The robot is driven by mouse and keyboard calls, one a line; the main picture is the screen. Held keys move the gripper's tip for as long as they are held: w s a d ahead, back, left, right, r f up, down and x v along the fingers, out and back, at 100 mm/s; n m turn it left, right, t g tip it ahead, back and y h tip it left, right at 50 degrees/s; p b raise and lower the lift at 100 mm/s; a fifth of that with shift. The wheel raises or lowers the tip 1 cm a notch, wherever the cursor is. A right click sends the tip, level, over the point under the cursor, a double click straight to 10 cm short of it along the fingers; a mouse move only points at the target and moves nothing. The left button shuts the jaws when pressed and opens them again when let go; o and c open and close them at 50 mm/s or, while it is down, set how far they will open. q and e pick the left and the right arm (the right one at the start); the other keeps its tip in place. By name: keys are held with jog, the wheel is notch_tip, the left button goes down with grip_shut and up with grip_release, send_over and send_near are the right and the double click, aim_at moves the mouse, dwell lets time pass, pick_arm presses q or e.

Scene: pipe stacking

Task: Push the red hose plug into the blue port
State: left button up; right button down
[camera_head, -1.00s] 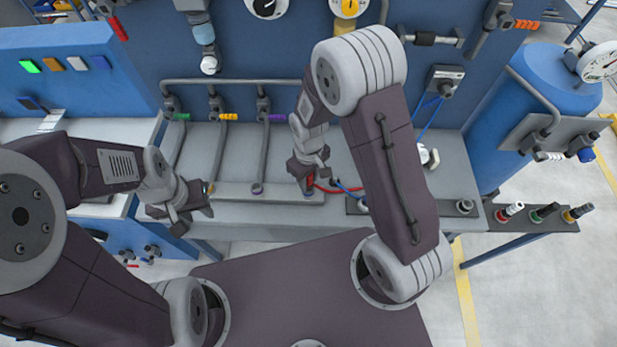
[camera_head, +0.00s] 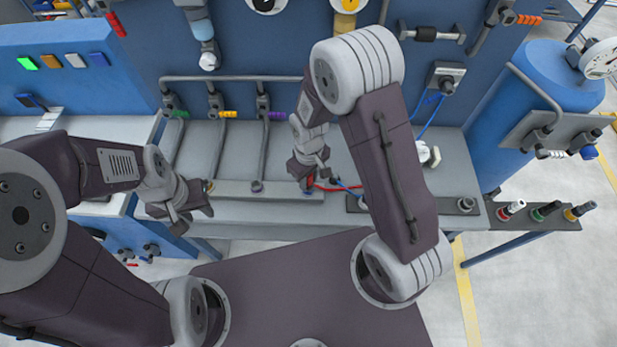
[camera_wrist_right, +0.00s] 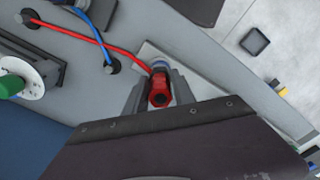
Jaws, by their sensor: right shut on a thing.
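The red hose plug (camera_wrist_right: 160,92) is held between the fingers of my right gripper (camera_wrist_right: 158,93) in the right wrist view, with its red hose (camera_wrist_right: 90,32) running to the upper left. In the head view my right gripper (camera_head: 309,180) is at the front edge of the bench, shut on the plug. The blue port (camera_head: 309,194) shows as a thin blue rim right under the plug. The plug stands over it, but how deep it sits I cannot tell. My left gripper (camera_head: 190,220) hangs at the bench's front left, empty, its fingers apart.
Several coloured plugs stand on a side shelf (camera_head: 525,222) at the right. The bench front between my grippers is mostly clear.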

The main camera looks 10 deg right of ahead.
jog(key=shift+f, duration=0.3)
jog(key=c, duration=1)
grip_release()
jog(key=shift+o, duration=0.2)
notch_tip(320, 180, up, 9)
jog(key=shift+r, duration=0.1)
